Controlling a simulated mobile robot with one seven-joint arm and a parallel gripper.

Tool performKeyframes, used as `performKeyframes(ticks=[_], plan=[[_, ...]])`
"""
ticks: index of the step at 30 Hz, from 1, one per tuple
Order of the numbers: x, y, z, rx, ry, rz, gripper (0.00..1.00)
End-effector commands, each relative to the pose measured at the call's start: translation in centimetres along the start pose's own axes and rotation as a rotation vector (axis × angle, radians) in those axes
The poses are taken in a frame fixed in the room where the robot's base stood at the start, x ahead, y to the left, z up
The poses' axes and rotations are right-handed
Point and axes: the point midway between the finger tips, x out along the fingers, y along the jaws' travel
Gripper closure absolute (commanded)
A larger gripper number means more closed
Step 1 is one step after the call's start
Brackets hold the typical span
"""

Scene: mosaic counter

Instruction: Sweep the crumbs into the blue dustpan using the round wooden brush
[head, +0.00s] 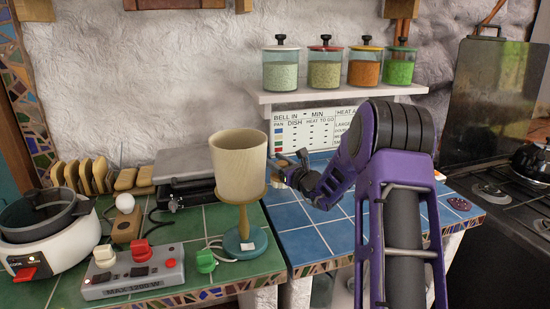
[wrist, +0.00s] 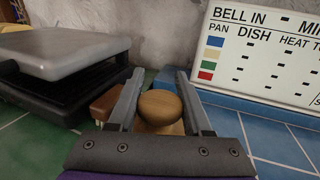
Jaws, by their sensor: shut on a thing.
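The round wooden brush shows in the wrist view as a smooth brown knob (wrist: 160,106) between my two grey fingers. My gripper (wrist: 158,92) is shut on it; the fingers stand on either side of the knob. In the head view my gripper (head: 288,168) is at the back of the counter, just right of the lamp's shade, and the brush is mostly hidden there. A blue piece (wrist: 168,78) shows behind the knob in the wrist view; I cannot tell whether it is the dustpan. I cannot make out any crumbs.
A sign (head: 305,130) stands below the jar shelf (head: 340,94). A switch box (head: 135,275) and cooker (head: 50,245) fill the left.

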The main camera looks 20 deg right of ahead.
Motion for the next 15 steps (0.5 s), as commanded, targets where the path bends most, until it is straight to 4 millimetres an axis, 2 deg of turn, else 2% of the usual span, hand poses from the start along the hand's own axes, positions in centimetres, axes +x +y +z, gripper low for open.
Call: performKeyframes(ticks=[1, 12, 15], plan=[[0.0, 0.0, -0.7, 0.0, 0.0, 0.0, 0.91], [0.0, 0.0, -4.0, 0.001, -0.001, 0.0, 0.91], [-0.3, -0.9, -3.8, -0.001, -0.002, -0.002, 0.9]])
